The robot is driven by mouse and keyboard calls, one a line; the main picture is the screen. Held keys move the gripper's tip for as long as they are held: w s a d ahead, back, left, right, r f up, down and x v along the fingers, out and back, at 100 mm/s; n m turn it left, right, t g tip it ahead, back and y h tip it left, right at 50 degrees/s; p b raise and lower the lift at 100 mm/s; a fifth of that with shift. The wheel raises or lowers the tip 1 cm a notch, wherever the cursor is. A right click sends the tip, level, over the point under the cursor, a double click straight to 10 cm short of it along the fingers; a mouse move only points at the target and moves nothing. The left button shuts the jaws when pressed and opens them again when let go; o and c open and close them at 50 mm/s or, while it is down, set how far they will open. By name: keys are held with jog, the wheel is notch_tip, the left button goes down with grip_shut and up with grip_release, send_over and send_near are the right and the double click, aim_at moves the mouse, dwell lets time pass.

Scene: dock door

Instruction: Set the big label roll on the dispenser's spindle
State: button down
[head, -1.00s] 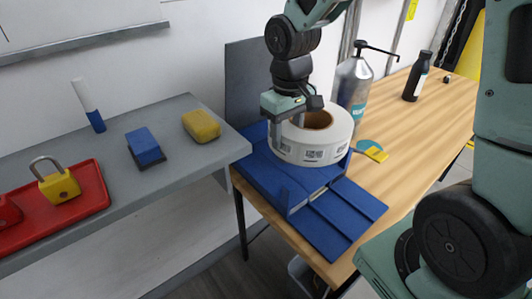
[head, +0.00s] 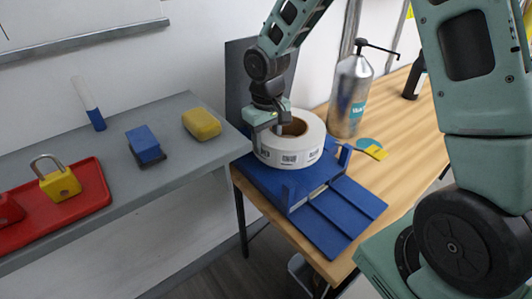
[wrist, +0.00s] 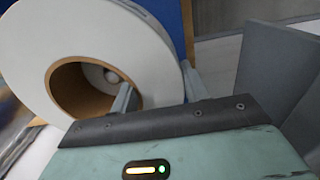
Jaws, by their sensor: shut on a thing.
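The big label roll (head: 290,152) is white with a brown cardboard core and printed labels on its side. In the head view it is over the back part of the blue dispenser (head: 325,207); whether it touches is unclear. My gripper (head: 268,130) is shut on the left side of the roll's ring. In the wrist view the roll (wrist: 150,45) fills the upper left, with one finger of my gripper (wrist: 155,90) inside the core and one outside. A pale round end shows inside the core, perhaps the spindle (wrist: 95,73). The spindle is hidden in the head view.
A spray bottle (head: 350,95) stands behind the roll on the wooden table (head: 400,145). A yellow-and-teal item (head: 373,150) lies right of the dispenser. A grey shelf (head: 190,160) at left holds a yellow block (head: 202,124), a blue block (head: 145,145) and a red tray (head: 95,190) with a padlock.

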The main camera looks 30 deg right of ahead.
aim_at(266, 153)
notch_tip(266, 153, down, 4)
jog(key=shift+r, duration=0.1)
jog(key=shift+w+f, duration=0.2)
jog(key=shift+f, duration=0.2)
jog(key=shift+f, duration=0.1)
jog(key=c, duration=0.7)
grip_release()
notch_tip(266, 153, up, 12)
jog(key=shift+r+p, duration=0.1)
jog(key=shift+p, duration=0.35)
jog(key=shift+s, duration=0.1)
